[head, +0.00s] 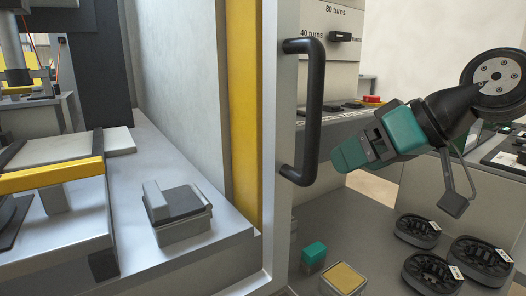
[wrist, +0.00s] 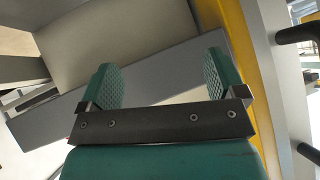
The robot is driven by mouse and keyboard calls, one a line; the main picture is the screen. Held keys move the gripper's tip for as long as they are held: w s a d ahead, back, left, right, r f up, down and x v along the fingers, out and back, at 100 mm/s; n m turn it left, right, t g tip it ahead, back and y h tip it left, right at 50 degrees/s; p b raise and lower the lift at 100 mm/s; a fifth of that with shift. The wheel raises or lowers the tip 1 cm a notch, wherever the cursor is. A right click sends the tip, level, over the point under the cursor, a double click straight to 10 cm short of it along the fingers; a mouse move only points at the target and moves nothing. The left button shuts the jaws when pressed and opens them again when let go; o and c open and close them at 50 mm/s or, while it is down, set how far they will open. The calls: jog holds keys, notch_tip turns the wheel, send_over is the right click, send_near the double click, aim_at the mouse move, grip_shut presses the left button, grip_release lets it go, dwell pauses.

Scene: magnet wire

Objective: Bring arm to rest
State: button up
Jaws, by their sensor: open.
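My arm comes in from the right in the head view, with my teal and dark gripper (head: 350,153) raised in the air, just right of the black door handle (head: 314,112). In the wrist view, the two teal textured fingers of my gripper (wrist: 163,78) stand wide apart. Nothing is held between them; only a grey ledge and a pale panel show behind. The gripper looks clear of the handle, though the exact gap cannot be told.
A yellow-edged door frame (head: 240,110) stands upright at the middle. Left of it, a small grey block fixture (head: 178,211) sits on a grey machine bed. Lower right, several black round holders (head: 417,231), a teal block (head: 314,254) and a yellow-topped block (head: 344,279) occupy the table.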

jog(key=s+f+g+h+p, duration=0.1)
jog(key=s+f+g+h, duration=0.15)
jog(key=s+f, duration=0.45)
jog(key=s+f+g+h, duration=0.1)
jog(key=s+f+g, duration=0.3)
jog(key=s, duration=0.6)
notch_tip(320, 180, up, 24)
jog(key=p, duration=2.4)
jog(key=shift+r, duration=0.25)
